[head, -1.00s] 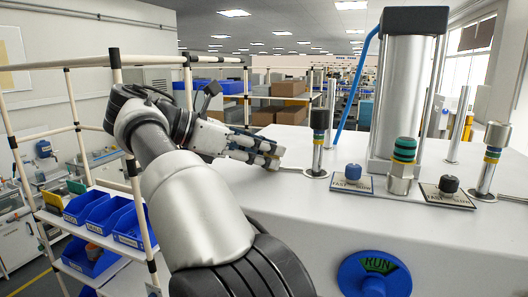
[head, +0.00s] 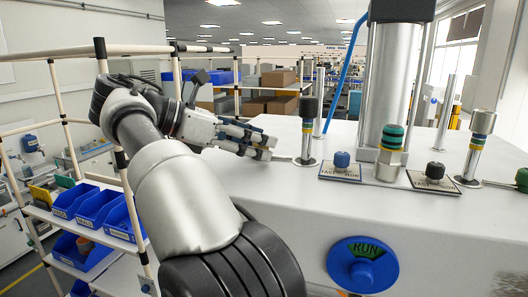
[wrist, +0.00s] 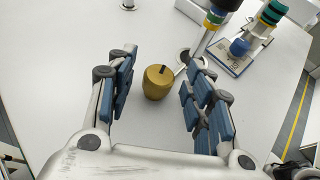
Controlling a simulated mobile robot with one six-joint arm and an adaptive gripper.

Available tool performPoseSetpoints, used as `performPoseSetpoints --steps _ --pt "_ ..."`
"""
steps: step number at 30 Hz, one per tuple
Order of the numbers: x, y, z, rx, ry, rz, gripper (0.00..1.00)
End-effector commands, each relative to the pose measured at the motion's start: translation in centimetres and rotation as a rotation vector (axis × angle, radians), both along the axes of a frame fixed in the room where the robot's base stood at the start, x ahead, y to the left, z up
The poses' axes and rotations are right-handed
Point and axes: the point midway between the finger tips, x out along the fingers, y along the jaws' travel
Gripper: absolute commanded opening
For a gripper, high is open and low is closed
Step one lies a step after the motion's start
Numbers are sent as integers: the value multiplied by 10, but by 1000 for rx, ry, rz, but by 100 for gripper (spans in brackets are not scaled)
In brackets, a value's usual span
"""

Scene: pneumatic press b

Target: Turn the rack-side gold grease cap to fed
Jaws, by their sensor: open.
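The gold grease cap (wrist: 157,84) shows in the wrist view as a rounded knob on the white press top. A short dark mark is on its upper face. My gripper (wrist: 161,62) is open, with a blue-padded finger on each side of the cap and visible gaps between. In the head view my gripper (head: 267,148) reaches from the left, low over the rack-side part of the press top. The cap cannot be made out there; my gripper seems to hide it.
A banded post (head: 307,132) stands just right of my fingertips. Beyond are a blue knob (head: 342,159), the cylinder (head: 389,80), a black knob (head: 435,171) and another post (head: 475,150). A blue RUN dial (head: 363,265) is on the front. A rack with blue bins (head: 97,207) stands left.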

Motion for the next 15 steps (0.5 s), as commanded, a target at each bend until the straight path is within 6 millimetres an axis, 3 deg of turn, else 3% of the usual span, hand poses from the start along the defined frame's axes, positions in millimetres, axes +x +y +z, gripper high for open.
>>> performPoseSetpoints --steps 15 --pt "-3 -1 2 0 -1 104 47"
